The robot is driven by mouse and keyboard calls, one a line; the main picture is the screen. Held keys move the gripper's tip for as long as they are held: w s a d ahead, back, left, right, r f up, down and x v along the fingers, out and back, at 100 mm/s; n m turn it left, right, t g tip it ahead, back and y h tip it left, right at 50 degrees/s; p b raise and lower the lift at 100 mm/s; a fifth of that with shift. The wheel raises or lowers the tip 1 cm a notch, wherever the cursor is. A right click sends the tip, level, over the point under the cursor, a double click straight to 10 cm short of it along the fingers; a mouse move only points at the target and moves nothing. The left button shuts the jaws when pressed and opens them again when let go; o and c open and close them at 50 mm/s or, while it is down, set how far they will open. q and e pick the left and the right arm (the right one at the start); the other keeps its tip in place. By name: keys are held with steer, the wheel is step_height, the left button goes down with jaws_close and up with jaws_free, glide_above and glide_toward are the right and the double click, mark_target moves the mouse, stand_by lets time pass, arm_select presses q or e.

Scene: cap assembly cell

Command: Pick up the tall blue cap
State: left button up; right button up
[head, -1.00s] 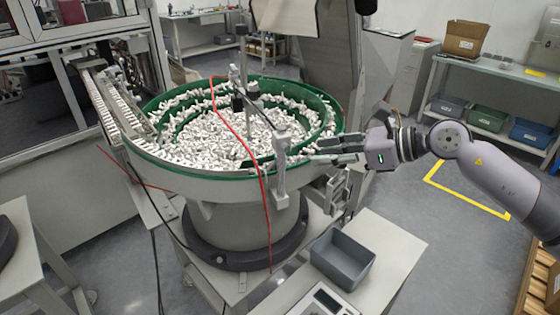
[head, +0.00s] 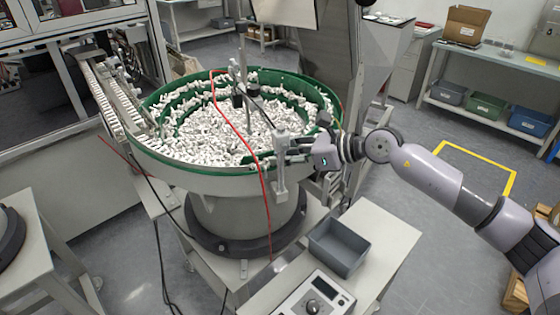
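I cannot make out a tall blue cap in this view; the caps in the feeder bowl (head: 176,160) look white or pale grey. My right gripper (head: 292,151) is at the right rim of the bowl, pointing left, with its fingers near the grey upright post (head: 281,172). The fingers appear spread apart, and I see nothing between them. The post and the bowl's edge partly hide the fingertips. My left gripper is not in view.
A red cable (head: 264,205) hangs down the bowl's front. A grey bin (head: 338,247) and a control box (head: 313,299) stand on the table (head: 385,235) at the front right. A feed track (head: 108,105) runs along the left. Bins line a shelf at far right.

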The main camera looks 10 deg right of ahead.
steer(key=shift+c, duration=0.4)
steer(key=c, duration=0.5)
steer(key=shift+r, duration=0.1)
